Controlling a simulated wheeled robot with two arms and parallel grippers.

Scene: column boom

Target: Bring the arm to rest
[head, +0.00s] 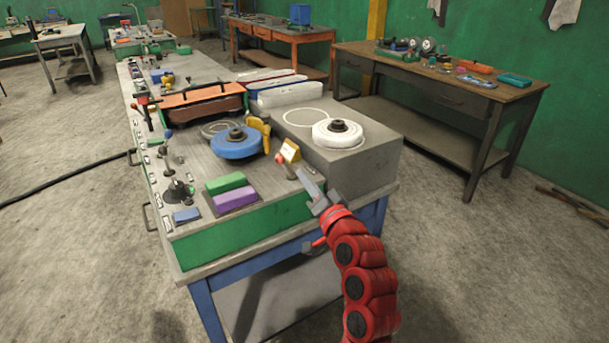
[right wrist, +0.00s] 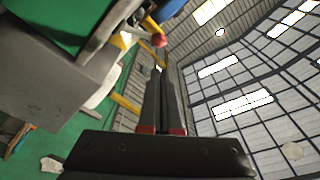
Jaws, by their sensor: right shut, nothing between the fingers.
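My right arm comes up red and segmented from the bottom of the head view. Its gripper (head: 301,175) is shut and empty, above the near right part of a long workbench machine (head: 280,224). In the right wrist view the closed fingers (right wrist: 160,76) point toward the red knob (right wrist: 160,41), with a visible gap between. I cannot judge the gripper's height above the bench exactly. My left gripper is not in view.
Left of the gripper lie a green block (head: 226,183), a purple block (head: 235,199) and a blue wheel (head: 237,144). A white wheel (head: 338,134) sits on the grey housing (head: 372,163). A wooden table (head: 455,82) stands behind right. Open floor (head: 485,265) lies at right.

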